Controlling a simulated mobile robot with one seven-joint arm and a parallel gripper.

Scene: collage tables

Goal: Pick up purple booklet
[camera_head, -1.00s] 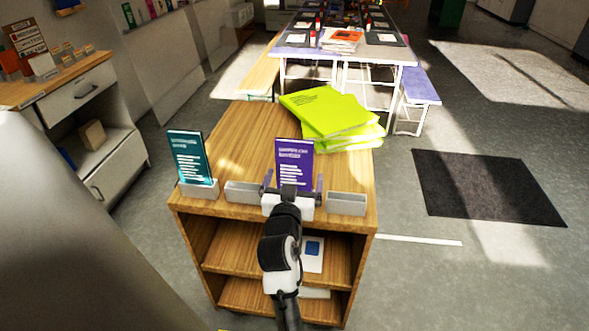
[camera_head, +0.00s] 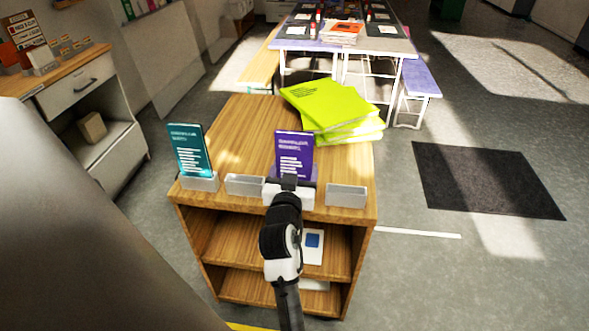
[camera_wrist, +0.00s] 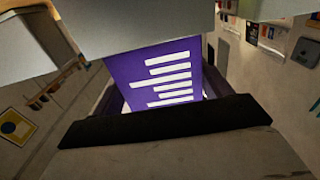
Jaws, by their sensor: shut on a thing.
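The purple booklet (camera_head: 294,152) stands upright at the front of the wooden shelf unit in the head view, above the row of grey holders. My gripper (camera_head: 291,183) is at its lower part, in front of it, and is shut on it. In the wrist view the purple booklet (camera_wrist: 155,75) fills the middle, with white text lines showing. Its bottom edge is hidden, so I cannot tell whether it still touches a holder.
A teal booklet (camera_head: 189,150) stands in a holder at the left. Empty grey holders (camera_head: 245,185) (camera_head: 346,195) flank my gripper. Yellow-green folders (camera_head: 335,108) are stacked behind on the wooden top (camera_head: 235,135). Lower shelves hold a white-and-blue item (camera_head: 313,245).

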